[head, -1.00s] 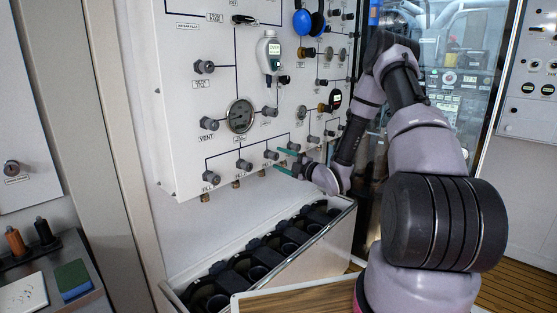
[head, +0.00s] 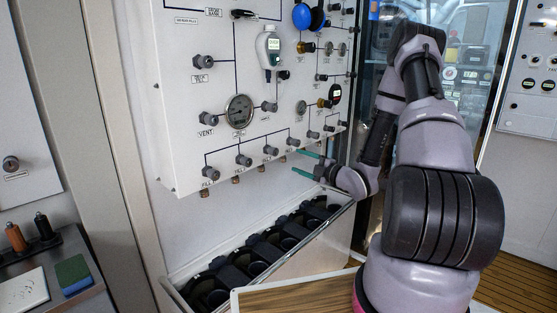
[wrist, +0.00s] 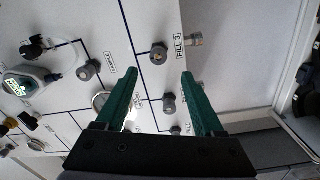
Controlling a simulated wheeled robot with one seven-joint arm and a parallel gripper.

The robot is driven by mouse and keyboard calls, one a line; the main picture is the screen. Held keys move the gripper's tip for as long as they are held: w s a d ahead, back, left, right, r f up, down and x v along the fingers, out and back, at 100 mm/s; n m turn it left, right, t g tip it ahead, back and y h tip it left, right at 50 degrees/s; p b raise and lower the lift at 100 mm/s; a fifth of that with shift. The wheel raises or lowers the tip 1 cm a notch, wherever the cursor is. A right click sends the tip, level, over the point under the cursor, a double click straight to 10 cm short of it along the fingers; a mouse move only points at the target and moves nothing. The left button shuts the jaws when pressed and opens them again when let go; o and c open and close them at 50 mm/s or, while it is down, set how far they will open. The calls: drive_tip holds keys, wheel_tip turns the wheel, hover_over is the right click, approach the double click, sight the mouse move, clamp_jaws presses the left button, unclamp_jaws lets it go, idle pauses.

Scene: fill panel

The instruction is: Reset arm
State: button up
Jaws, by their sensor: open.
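My gripper (head: 310,164) is open and empty, with two green fingers. In the head view it hangs in front of the lower right part of the white fill panel (head: 183,120), just above the bin. The wrist view shows its fingers (wrist: 155,95) spread apart, with the panel's knobs beyond and between them. A knob beside the FILL 3 label (wrist: 158,54) lies past the fingertips, with clear space around it. Nothing is between the jaws.
The panel carries a round gauge (head: 239,111), a handheld meter (head: 268,50) and a row of fill knobs. Below is a bin (head: 330,226) with several dark round holders. A wooden top (head: 300,297) is in front. A side counter (head: 75,243) stands left.

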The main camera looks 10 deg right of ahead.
drive_tip(key=w+d+r+m+g+h, duration=0.1)
drive_tip(key=d+r+m+g+h, duration=0.35)
drive_tip(key=r+m+h, duration=0.75)
drive_tip(key=s+d+r+m, duration=0.2)
drive_tip(key=s+r+m, duration=0.3)
drive_tip(key=s+r, duration=0.55)
drive_tip(key=s+a+r+m+g+y, duration=0.1)
drive_tip(key=s+a+r+m, duration=0.1)
drive_tip(key=s, duration=0.5)
drive_tip(key=s+a+r+m+g+y, duration=0.1)
drive_tip(key=s+a+r+m, duration=0.1)
drive_tip(key=s, duration=0.5)
drive_tip(key=s+a+r+m+g+y, duration=0.1)
drive_tip(key=s+a+r+m, duration=0.1)
drive_tip(key=s+a+m, duration=0.2)
drive_tip(key=s, duration=0.3)
drive_tip(key=shift+a+m+y, duration=0.15)
drive_tip(key=shift+m+y, duration=0.25)
